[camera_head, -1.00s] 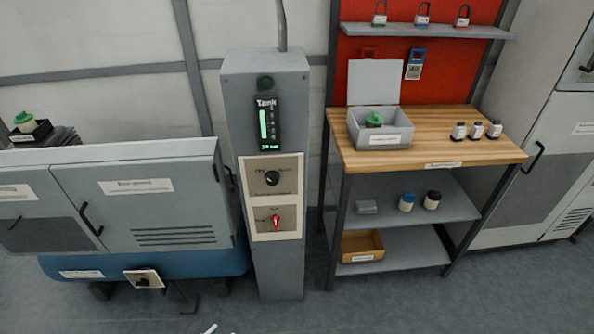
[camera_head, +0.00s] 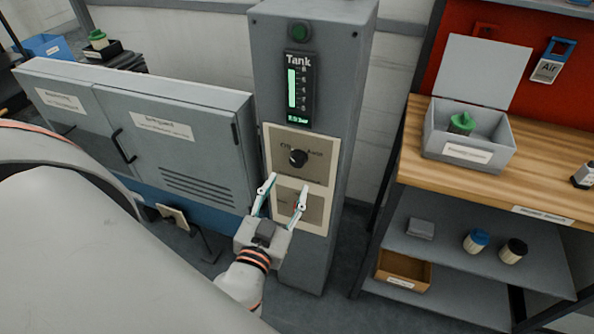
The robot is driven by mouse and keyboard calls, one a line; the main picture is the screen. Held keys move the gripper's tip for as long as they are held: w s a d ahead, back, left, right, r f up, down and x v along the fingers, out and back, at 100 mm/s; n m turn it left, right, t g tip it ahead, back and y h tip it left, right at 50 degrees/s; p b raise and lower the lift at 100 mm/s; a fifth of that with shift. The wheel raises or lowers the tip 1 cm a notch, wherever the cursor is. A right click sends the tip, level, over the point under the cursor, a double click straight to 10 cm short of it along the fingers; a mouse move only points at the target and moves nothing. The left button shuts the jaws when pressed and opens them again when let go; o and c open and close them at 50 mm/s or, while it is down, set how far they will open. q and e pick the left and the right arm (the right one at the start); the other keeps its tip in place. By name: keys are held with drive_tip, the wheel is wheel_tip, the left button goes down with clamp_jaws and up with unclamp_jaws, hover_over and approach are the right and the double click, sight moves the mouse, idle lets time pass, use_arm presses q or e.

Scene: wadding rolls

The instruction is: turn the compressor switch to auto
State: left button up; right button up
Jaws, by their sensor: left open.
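The grey control column (camera_head: 315,60) stands in the middle. Its upper cream plate holds a black rotary knob (camera_head: 298,158), with small lettering to its left and right that looks like Off and Auto. The knob's exact pointing is too small to tell. A lower cream plate (camera_head: 318,212) carries a red switch, now mostly hidden behind my left gripper. My left gripper (camera_head: 286,184) is open, its two fingers pointing up in front of the lower plate, with the tips just below the black knob. Nothing is between the fingers. My right gripper is not in view.
A tank gauge (camera_head: 299,90) and a green lamp (camera_head: 299,32) sit above the knob. A grey cabinet (camera_head: 190,95) stands left of the column. A wooden workbench (camera_head: 545,190) with a grey open box (camera_head: 471,158) stands right. My own arm covers the lower left.

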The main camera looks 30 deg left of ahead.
sight(296, 164)
use_arm(q)
drive_tip(key=p+x, duration=0.1)
drive_tip(key=x, duration=0.1)
drive_tip(key=p+x, duration=0.1)
drive_tip(key=x, duration=0.1)
drive_tip(key=r+p+x, duration=0.1)
drive_tip(key=x, duration=0.2)
drive_tip(key=shift+w+a, duration=0.15)
drive_tip(key=shift+w, duration=0.25)
drive_tip(key=shift+f, duration=0.1)
drive_tip(key=c, duration=1.1)
